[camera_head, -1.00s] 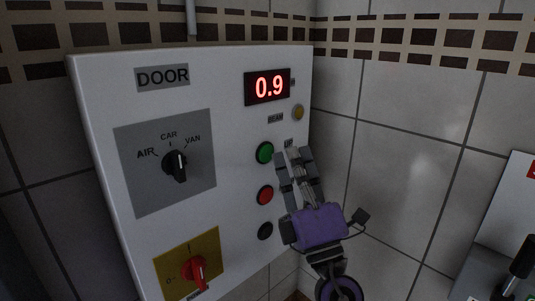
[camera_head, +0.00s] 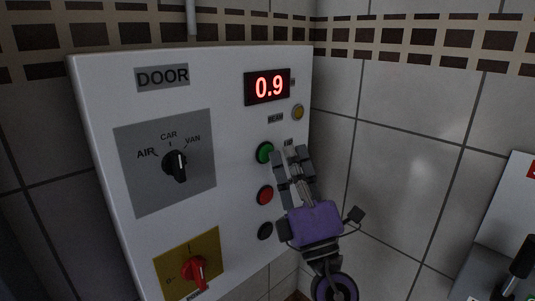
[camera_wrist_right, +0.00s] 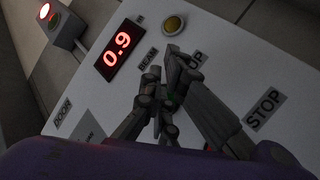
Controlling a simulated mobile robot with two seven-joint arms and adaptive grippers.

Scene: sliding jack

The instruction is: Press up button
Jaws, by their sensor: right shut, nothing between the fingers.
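The up button is the green button (camera_head: 264,153) on the white control panel (camera_head: 90,90), below the BEAM label and above a red button. My right gripper (camera_head: 290,152), with a purple body, is shut and empty, its fingertips just right of the green button in the head view. I cannot tell whether they touch it. In the right wrist view the fingers (camera_wrist_right: 172,62) point at the panel beside the UP label (camera_wrist_right: 193,60) and hide most of the green button. My left gripper is not in view.
The panel also carries a red button (camera_head: 265,195), a black button (camera_head: 265,231), a yellow button (camera_head: 298,112), a red 0.9 display (camera_head: 267,86), a black selector knob (camera_head: 175,164) and a red switch (camera_head: 196,272). Tiled wall stands behind. A grey box with a black lever (camera_head: 522,258) is at right.

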